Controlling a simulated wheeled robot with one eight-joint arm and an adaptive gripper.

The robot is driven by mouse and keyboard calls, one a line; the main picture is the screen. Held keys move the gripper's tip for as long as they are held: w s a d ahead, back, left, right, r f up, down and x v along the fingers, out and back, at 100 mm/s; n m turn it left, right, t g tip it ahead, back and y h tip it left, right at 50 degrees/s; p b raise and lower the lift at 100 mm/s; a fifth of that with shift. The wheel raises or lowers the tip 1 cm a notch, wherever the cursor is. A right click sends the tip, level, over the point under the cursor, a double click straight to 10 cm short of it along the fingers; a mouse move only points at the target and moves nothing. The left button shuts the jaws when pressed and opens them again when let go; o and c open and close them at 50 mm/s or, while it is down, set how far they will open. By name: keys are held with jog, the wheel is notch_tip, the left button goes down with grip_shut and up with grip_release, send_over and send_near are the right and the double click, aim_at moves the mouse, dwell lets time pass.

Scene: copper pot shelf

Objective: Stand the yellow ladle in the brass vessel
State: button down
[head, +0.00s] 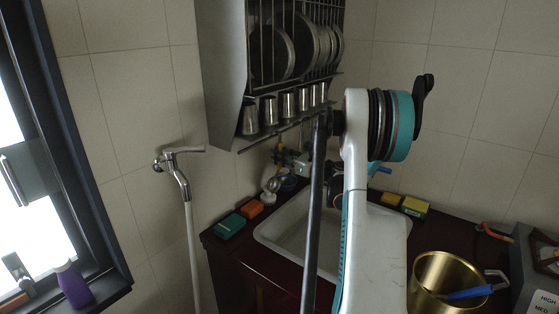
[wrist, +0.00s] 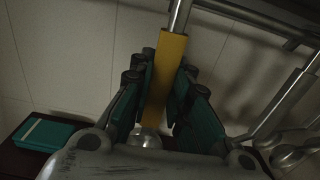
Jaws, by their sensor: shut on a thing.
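The yellow ladle (wrist: 168,70) shows in the wrist view as a flat yellow handle with a metal shaft running up out of the picture. Its bowl cannot be made out. My gripper (wrist: 167,78) is shut on the handle, with a teal-padded finger on each side. In the head view my arm hides most of the gripper, and I cannot make out the ladle there. The brass vessel (head: 428,289) stands on the dark counter at the lower right, well apart from the gripper. A blue-handled tool (head: 470,293) leans in it.
A sink (head: 275,232) lies behind my arm. A wall rack (head: 225,75) holds plates and steel cups above it. Green (head: 230,226) and orange (head: 251,207) blocks sit left of the sink; yellow sponges (head: 414,206) sit behind it. A grey appliance (head: 540,290) stands right of the vessel.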

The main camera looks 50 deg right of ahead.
jog(key=shift+a+r, duration=0.1)
jog(key=shift+a, duration=0.05)
jog(key=shift+f, duration=0.2)
jog(key=c, duration=1.5)
grip_release()
jog(key=shift+s, duration=0.1)
jog(key=s+p, duration=0.1)
jog(key=s, duration=0.3)
jog(key=s+p, duration=0.1)
jog(key=s, duration=0.4)
jog(key=s+d+p, duration=0.1)
jog(key=s, duration=0.3)
jog(key=shift+s+p, duration=0.3)
jog(key=shift+d, duration=0.1)
